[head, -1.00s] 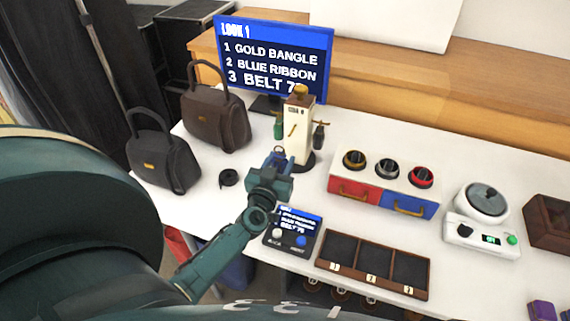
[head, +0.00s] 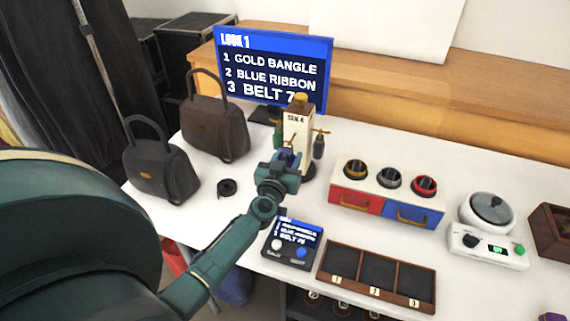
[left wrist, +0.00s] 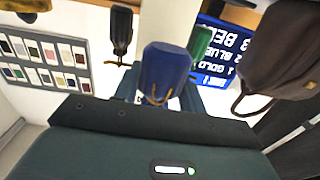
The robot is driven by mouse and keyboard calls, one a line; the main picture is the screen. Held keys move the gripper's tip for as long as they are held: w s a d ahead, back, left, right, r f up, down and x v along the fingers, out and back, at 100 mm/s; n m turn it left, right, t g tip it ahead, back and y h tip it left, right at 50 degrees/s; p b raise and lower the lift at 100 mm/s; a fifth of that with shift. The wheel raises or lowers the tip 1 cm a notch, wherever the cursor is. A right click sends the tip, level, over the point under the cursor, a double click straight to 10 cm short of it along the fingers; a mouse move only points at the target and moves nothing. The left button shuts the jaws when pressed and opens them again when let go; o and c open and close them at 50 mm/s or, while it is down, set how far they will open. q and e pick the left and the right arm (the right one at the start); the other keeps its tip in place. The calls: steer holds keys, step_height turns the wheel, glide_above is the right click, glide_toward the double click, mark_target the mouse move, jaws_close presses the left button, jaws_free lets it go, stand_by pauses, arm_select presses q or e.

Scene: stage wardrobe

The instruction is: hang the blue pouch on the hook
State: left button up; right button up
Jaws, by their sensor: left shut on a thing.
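The blue pouch (head: 288,156) is in my left gripper (head: 284,164), just in front of the white post (head: 297,129). In the left wrist view the pouch (left wrist: 165,70) fills the middle, with a thin gold cord loop on it, and covers part of the post (left wrist: 183,22). A brass hook (head: 321,131) sticks out on the post's right side, with a dark pouch (head: 319,148) hanging under it. A green pouch (head: 279,135) hangs on the left side. Any front hook is hidden by the pouch and gripper. My right gripper is not in view.
Two handbags (head: 160,172) (head: 215,128) stand left of the post, with a dark rolled strap (head: 227,188) near them. A small console (head: 291,243) and a compartment tray (head: 340,258) lie in front. A drawer box (head: 388,196) with several rings stands to the right.

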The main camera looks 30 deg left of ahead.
arm_select(q)
steer(key=shift+b+x, duration=0.5)
steer(key=shift+x, duration=0.6)
steer(key=shift+w+f, duration=0.4)
steer(key=shift+w, duration=0.1)
steer(key=shift+a, duration=0.1)
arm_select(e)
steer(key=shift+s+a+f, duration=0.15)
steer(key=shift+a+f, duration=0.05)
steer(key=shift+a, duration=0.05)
